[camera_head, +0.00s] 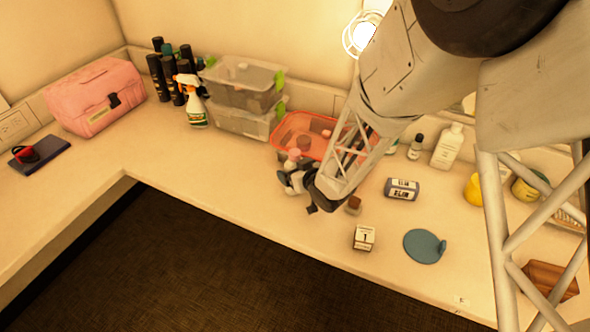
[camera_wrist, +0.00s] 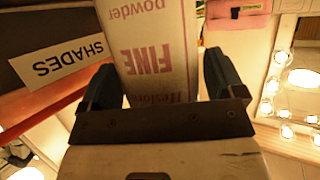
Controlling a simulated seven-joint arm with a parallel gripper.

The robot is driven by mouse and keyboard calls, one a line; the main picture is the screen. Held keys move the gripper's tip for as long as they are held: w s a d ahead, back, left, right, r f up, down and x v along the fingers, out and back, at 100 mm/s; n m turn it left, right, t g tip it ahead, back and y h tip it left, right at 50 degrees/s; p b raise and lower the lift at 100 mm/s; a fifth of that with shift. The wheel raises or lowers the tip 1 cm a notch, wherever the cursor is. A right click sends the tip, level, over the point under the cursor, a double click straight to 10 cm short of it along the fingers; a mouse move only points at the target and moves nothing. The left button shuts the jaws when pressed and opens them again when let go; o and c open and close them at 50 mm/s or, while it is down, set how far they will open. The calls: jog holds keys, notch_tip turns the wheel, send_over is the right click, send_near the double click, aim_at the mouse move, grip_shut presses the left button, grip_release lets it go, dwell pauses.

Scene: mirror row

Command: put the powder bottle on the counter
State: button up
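The powder bottle (camera_wrist: 155,50) is pale with pink lettering that reads "powder" and "FINE". In the wrist view it stands out between the two dark fingers of my gripper (camera_wrist: 163,88), which close on its sides. Its far end is cut off by the top of the frame. In the head view my gripper (camera_head: 297,180) is at the near side of the orange-red bin, above the counter (camera_head: 225,175). A small pinkish shape shows by the fingers there, and my arm hides part of this area. I cannot tell the bottle's height over the counter.
The orange-red bin (camera_head: 290,125) and stacked clear boxes (camera_head: 240,95) stand behind my gripper. A small white box (camera_head: 364,237), a dark-labelled jar (camera_head: 402,189) and a blue disc (camera_head: 424,246) lie to the right. The counter left of my gripper is clear up to the pink case (camera_head: 95,95).

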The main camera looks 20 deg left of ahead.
jog(key=shift+o, duration=0.3)
jog(key=shift+r, duration=0.2)
jog(key=v, duration=1.2)
dwell(0.3)
dwell(0.8)
jog(key=w+d+r+m+t+h, duration=0.1)
jog(key=d+r+m+h, duration=0.35)
jog(key=d, duration=0.75)
jog(key=w+d+r+m+t+h, duration=0.1)
jog(key=d+r+m+h, duration=0.1)
jog(key=d+r+h, duration=0.55)
jog(key=s+d+r+m+g, duration=0.3)
jog(key=s+d+r, duration=0.2)
jog(key=s+d, duration=0.4)
jog(key=s+d+r+m+g, duration=0.3)
jog(key=s+d+r, duration=0.2)
jog(key=s+d, duration=0.5)
jog(key=s, duration=0.3)
jog(key=shift+r, duration=0.25)
